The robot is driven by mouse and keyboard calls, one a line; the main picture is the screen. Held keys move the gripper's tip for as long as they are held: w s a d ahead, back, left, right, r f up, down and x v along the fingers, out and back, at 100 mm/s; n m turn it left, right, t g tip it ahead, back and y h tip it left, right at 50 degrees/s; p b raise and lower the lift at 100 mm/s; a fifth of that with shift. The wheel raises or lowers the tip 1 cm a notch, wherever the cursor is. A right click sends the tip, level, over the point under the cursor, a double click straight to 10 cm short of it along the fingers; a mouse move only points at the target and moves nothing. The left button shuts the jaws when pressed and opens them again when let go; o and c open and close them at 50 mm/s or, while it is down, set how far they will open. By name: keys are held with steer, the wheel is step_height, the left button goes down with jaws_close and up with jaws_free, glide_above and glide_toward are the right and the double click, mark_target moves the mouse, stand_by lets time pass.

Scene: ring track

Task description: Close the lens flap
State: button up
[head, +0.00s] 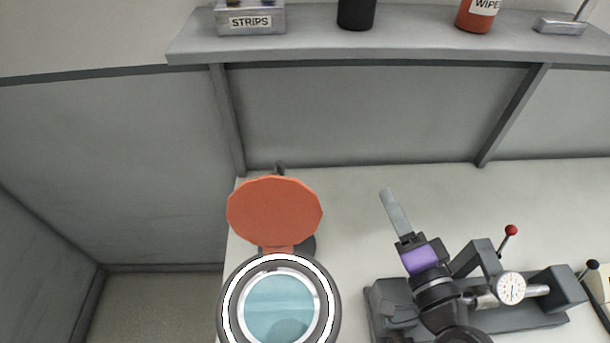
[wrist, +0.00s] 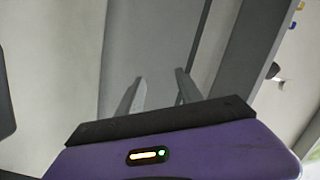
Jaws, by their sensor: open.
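The orange lens flap (head: 274,212) stands raised behind the round lens (head: 281,307), hinged at the back of its rim. The lens has a dark and white ring, and its pale blue glass is uncovered. My gripper (head: 387,193) is to the right of the flap, over the pale bench top, apart from flap and lens. In the wrist view my gripper (wrist: 158,84) shows two grey fingers spread apart with nothing between them. The flap and lens are not in the wrist view.
A grey device with a dial gauge (head: 511,288) and a red-knobbed lever (head: 511,230) stands at right, partly behind my arm. A shelf (head: 400,47) with a STRIPS box (head: 250,21) runs along the back. The bench between flap and gripper looks clear.

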steer(key=w+a+r+y, duration=0.4)
steer(key=w+r+y, duration=0.1)
steer(key=y, duration=0.1)
steer(key=n+g+y, duration=0.7)
steer(key=g+y, duration=0.6)
steer(key=g, duration=0.3)
glide_toward(273, 182)
steer(key=w+a+f, duration=0.1)
steer(key=w+a, duration=0.2)
steer(key=x, duration=0.2)
steer(key=p+x, duration=0.1)
steer(key=x, duration=0.1)
steer(key=p+x, duration=0.1)
steer(key=x, duration=0.2)
steer(key=shift+s+a+f, duration=0.1)
steer(key=shift+s+f, duration=0.1)
steer(key=shift+f, duration=0.2)
jaws_close()
steer(key=shift+f, duration=0.1)
